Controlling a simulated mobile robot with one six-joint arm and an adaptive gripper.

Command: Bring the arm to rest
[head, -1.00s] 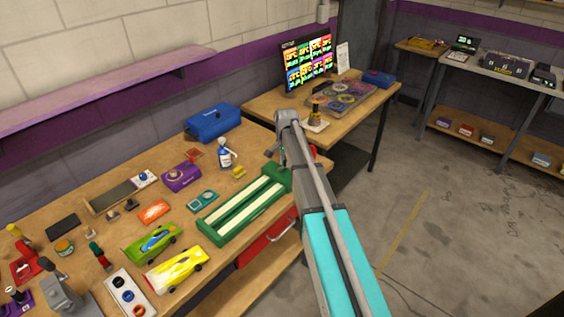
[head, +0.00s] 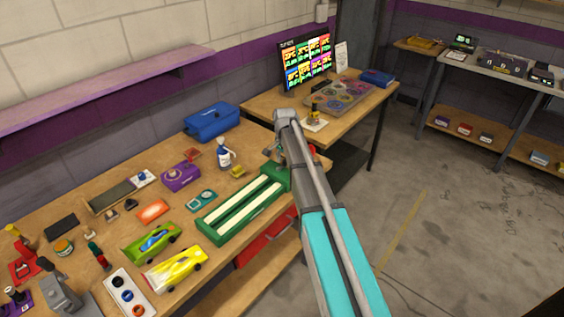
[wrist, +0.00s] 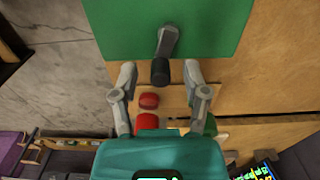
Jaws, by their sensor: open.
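My gripper (wrist: 158,76) is open, its two grey fingers spread apart in the wrist view. Between and just beyond the fingertips is a lever (wrist: 168,42) with a black grip, on a green panel (wrist: 215,25). I cannot tell whether the fingers touch the grip; they do not close on it. In the head view my arm reaches over the right end of the green two-lane track (head: 240,210), and the gripper is mostly hidden behind my arm there.
A blue toolbox (head: 212,122), a bottle (head: 224,155) and a purple box (head: 181,176) stand on the bench. A green car (head: 152,242) and a yellow car (head: 175,268) lie at the front. Red pieces (wrist: 148,101) sit below the lever. The floor at right is clear.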

